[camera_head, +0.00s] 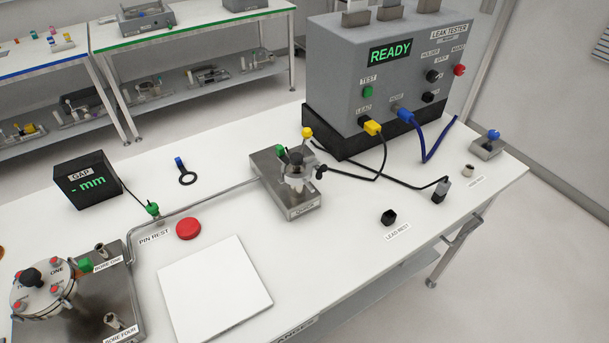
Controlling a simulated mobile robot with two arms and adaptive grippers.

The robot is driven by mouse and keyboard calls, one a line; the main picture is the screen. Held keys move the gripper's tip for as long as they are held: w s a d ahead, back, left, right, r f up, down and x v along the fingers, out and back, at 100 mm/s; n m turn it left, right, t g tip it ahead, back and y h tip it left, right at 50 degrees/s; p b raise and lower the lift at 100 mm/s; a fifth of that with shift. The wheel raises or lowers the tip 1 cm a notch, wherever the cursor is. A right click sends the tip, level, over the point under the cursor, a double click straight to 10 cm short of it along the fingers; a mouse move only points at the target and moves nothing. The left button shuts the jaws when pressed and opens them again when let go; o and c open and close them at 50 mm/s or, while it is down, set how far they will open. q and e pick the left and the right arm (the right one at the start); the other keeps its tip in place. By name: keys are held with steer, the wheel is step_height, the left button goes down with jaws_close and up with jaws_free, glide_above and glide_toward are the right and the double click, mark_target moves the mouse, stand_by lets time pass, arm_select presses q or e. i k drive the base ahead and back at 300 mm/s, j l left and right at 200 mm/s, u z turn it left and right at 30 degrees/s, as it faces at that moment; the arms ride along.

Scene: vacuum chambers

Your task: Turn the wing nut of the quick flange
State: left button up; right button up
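A thin steel pipe (200,205) joins the block from the left. Neither of my grippers shows in the view.
A round chamber (42,290) is at lower left. A red button (188,229) and white plate (214,285) lie left of the flange.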

mark_target(325, 166)
steer(key=i+l+u, duration=0.1)
steer(key=l+u, duration=0.2)
steer(key=u, duration=0.15)
steer(key=l+u, duration=0.3)
steer(key=u, duration=0.15)
steer(key=l+u, duration=0.75)
steer(key=u, duration=0.15)
